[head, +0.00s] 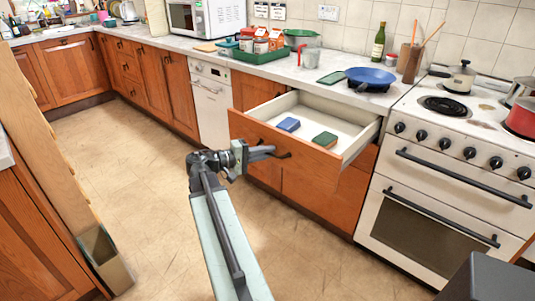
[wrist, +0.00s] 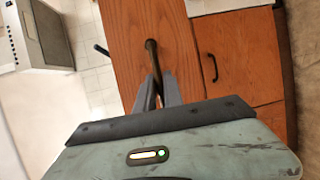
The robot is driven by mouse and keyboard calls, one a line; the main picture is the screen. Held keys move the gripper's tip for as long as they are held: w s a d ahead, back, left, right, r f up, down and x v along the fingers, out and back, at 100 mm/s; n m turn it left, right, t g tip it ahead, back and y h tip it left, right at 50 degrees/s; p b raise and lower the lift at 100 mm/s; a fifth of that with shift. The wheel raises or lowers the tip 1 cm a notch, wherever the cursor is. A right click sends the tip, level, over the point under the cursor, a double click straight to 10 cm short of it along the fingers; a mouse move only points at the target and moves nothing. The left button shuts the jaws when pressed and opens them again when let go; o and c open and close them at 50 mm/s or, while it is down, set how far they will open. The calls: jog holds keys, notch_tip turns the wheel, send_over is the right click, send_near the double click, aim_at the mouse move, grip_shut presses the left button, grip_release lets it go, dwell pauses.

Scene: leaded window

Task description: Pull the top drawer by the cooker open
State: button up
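The top drawer (head: 312,172) left of the cooker (head: 440,190) stands well out from the counter, its pale inside showing. A blue item (head: 288,124) and a green-topped item (head: 325,139) lie in it. My gripper (head: 264,152) is at the drawer's dark bar handle (head: 285,156). In the wrist view my two fingers (wrist: 158,92) close in on the handle (wrist: 152,58), which runs up from between them against the wooden drawer front (wrist: 130,35). The gripper looks shut on the handle; the fingertips are partly hidden.
A blue pan (head: 371,76), a green tray (head: 262,56) and a bottle (head: 379,42) stand on the counter. Pots stand on the cooker top. A wooden unit (head: 45,190) and a bin (head: 105,258) are at the left. The floor (head: 130,150) between is clear.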

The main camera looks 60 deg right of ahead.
jog(key=shift+o, duration=1.4)
jog(key=v, duration=0.7)
jog(key=shift+w+a+p, duration=0.2)
jog(key=shift+a+p, duration=0.05)
jog(key=shift+p, duration=0.15)
